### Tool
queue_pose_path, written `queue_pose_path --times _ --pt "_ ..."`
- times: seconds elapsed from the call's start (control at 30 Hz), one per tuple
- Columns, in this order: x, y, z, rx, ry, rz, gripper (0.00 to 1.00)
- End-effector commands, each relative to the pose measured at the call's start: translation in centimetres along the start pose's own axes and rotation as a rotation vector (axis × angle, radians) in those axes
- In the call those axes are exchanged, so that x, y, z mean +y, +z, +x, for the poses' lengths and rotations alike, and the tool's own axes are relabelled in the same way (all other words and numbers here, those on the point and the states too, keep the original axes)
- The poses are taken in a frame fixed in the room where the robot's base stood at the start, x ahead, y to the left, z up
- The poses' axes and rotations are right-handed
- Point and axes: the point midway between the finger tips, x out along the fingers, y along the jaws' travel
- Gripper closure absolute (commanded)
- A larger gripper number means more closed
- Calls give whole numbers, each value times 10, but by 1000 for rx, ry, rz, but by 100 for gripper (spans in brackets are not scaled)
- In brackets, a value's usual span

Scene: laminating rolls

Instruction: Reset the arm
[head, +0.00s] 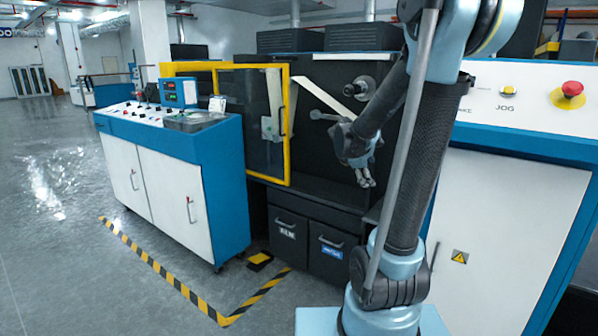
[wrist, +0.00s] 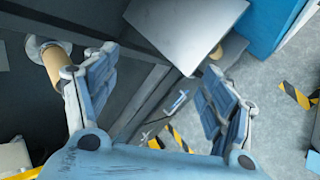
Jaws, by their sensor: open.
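My arm (head: 410,150) rises from its light blue base and reaches to the left in the head view. My gripper (head: 366,180) hangs in front of the dark laminating machine (head: 325,140), pointing downward. In the wrist view my gripper (wrist: 160,78) has its two blue-grey fingers spread wide, with nothing between them. A flat grey panel (wrist: 185,30) shows beyond the fingers. A tan cylinder (wrist: 52,65) is partly hidden behind the left finger; I cannot tell if they touch.
A yellow-framed clear door (head: 288,125) stands open left of my gripper. Black drawers (head: 330,252) sit below. A blue and white console (head: 170,165) stands left, a white cabinet (head: 510,210) right. Striped floor tape (head: 165,272) marks open floor.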

Motion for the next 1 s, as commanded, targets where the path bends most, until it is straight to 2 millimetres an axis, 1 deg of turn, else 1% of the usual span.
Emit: queue_pose_path --times 0.03,0.2,0.37,0.5,0.77,1.0 --pt "-13 6 -7 10 -23 52 24" --pt "-56 21 -26 41 -108 245 24" --pt "-98 30 -44 63 -192 423 24" --pt "-136 36 -59 74 -270 578 24" --pt "-206 38 -84 76 -423 857 24" --pt "-268 32 -105 59 -570 1098 24"
